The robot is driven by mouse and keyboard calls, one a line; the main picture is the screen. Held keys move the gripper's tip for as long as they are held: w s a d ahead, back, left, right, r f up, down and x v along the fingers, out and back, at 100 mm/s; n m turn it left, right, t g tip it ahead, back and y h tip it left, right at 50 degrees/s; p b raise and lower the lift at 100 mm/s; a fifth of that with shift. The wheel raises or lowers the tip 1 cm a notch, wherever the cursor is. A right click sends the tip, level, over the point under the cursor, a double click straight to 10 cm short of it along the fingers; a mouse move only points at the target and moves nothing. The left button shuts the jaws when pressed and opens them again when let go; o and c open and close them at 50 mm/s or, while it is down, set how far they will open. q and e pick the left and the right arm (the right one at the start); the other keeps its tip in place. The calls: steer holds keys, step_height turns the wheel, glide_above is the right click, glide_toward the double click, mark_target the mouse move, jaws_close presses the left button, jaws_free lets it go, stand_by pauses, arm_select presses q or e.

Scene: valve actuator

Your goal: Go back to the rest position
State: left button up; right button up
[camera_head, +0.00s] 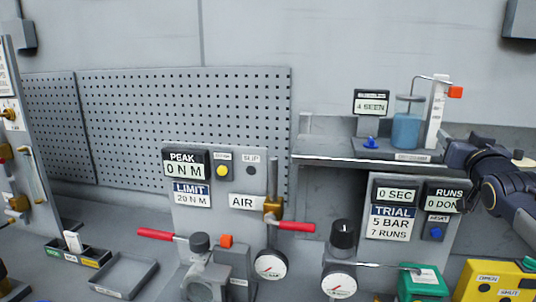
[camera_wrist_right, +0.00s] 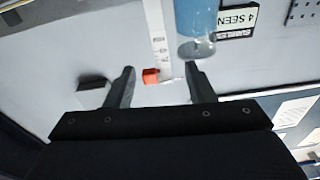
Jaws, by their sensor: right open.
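My right gripper (camera_wrist_right: 158,86) is open in the right wrist view, its two dark fingers apart with nothing held between them. Beyond the fingers are an orange block (camera_wrist_right: 151,76) on a white scale and the blue liquid container (camera_wrist_right: 197,25). In the head view my right arm (camera_head: 490,180) comes in at the right edge, beside the shelf (camera_head: 340,155). The white scale (camera_head: 436,110) and the blue container (camera_head: 406,130) stand upright on that shelf. My left gripper does not show.
A panel reading PEAK 0 N M (camera_head: 213,190), red-handled levers (camera_head: 155,234) and pressure gauges (camera_head: 270,265) fill the bench front. A grey tray (camera_head: 123,275) lies at lower left. A yellow box (camera_head: 495,283) and a green box (camera_head: 422,283) sit at lower right. A pegboard (camera_head: 185,115) stands behind.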

steer(key=s+a+f+n+g+y, duration=0.1)
steer(key=s+a+f+g+y, duration=0.3)
steer(key=s+a+f, duration=0.9)
steer(key=s+a+f+n+g+y, duration=0.1)
steer(key=s+a+f+g+y, duration=0.4)
steer(key=s+a+f+g, duration=0.4)
steer(key=s+a+f, duration=0.4)
steer(key=s+f, duration=0.4)
steer(key=f, duration=0.4)
steer(key=shift+s+a+n, duration=0.35)
steer(key=shift+n, duration=0.05)
